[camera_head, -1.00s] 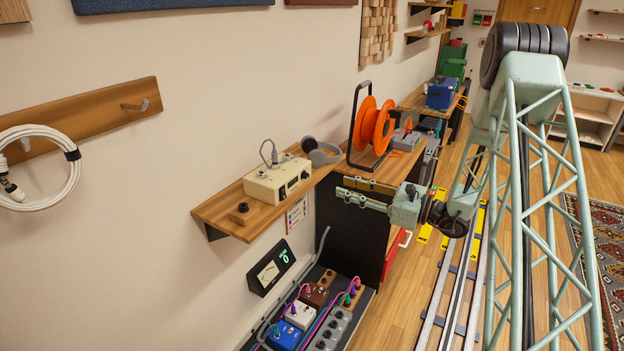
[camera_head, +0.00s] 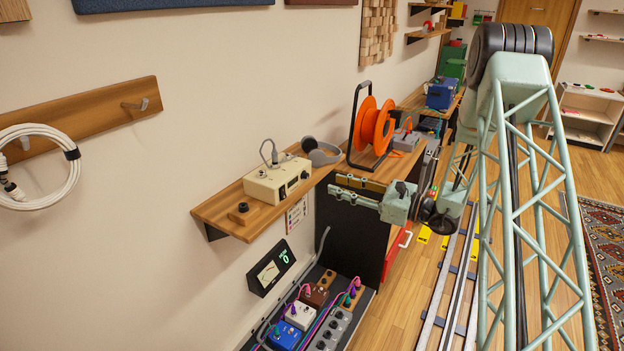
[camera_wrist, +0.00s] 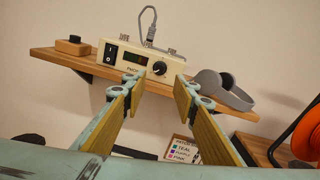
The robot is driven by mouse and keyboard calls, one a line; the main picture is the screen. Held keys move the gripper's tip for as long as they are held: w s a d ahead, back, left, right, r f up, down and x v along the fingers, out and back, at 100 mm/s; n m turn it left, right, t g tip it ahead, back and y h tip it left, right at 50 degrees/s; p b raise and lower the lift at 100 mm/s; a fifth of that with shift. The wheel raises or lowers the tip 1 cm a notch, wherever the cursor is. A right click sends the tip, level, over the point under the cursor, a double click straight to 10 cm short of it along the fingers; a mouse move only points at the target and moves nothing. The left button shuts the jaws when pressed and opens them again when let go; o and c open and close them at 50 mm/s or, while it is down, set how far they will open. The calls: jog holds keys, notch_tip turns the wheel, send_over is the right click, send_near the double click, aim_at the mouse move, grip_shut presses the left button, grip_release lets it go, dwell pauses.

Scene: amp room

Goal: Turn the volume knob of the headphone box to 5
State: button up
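The cream headphone box (camera_head: 276,181) stands on the wooden wall shelf.
Grey headphones (camera_wrist: 222,88) lie on the shelf (camera_wrist: 80,62) right of the box. A small wooden block with a black knob (camera_head: 240,215) is at the shelf's near end. An orange cable reel (camera_head: 374,126) stands beyond. Pedals (camera_head: 300,316) and a meter (camera_head: 271,268) are below.

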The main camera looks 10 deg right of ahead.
aim_at(308, 176)
jog(key=shift+b+x, duration=0.55)
jog(key=shift+x, duration=4.85)
jog(key=c, duration=0.9)
